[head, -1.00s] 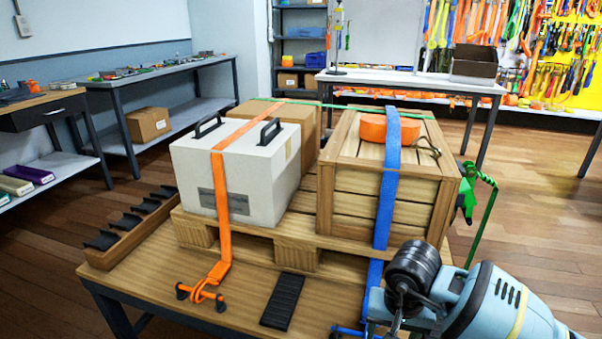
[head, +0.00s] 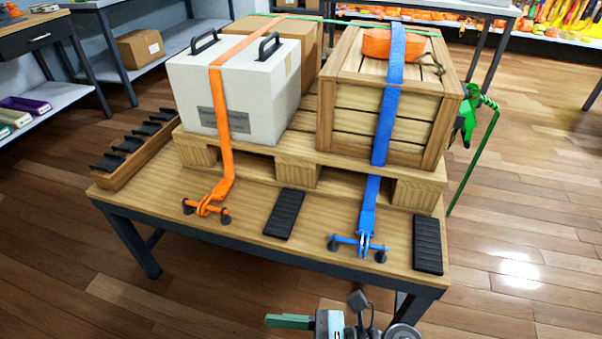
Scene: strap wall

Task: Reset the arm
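Part of my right arm's end (head: 335,322) shows at the bottom edge, below the table's front edge. My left gripper is not in view.
A table (head: 300,232) holds a pallet with a grey case (head: 255,100), a cardboard box (head: 312,40) and a wooden crate (head: 345,120). An orange strap (head: 224,150) and a blue strap (head: 384,130) run down to front hooks. A green strap (head: 478,150) hangs right.

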